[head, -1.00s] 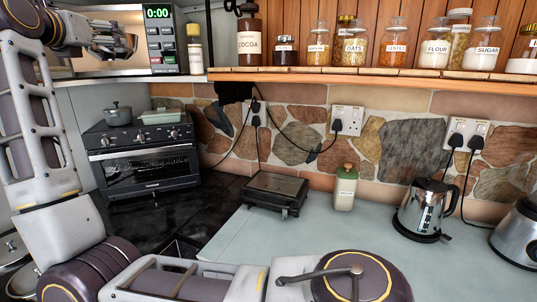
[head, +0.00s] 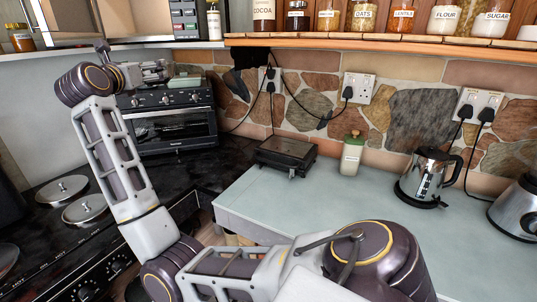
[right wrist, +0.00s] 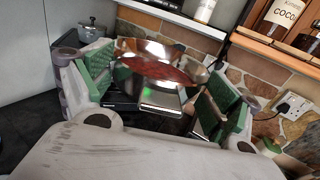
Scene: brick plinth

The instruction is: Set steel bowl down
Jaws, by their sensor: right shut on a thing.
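My right gripper (head: 158,70) is at the upper left of the head view, just over the top front of the black mini oven (head: 170,125). In the right wrist view its green-padded fingers (right wrist: 160,90) stand on either side of a shiny steel bowl (right wrist: 160,68) with reddish reflections, and they are shut on it. The bowl cannot be made out in the head view. Whether it touches the oven top is not clear. My left gripper is not in view.
A microwave (head: 185,18) is above. A hob with metal plates (head: 62,188) is at left. A black grill (head: 286,153) and kettle (head: 428,178) stand on the counter.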

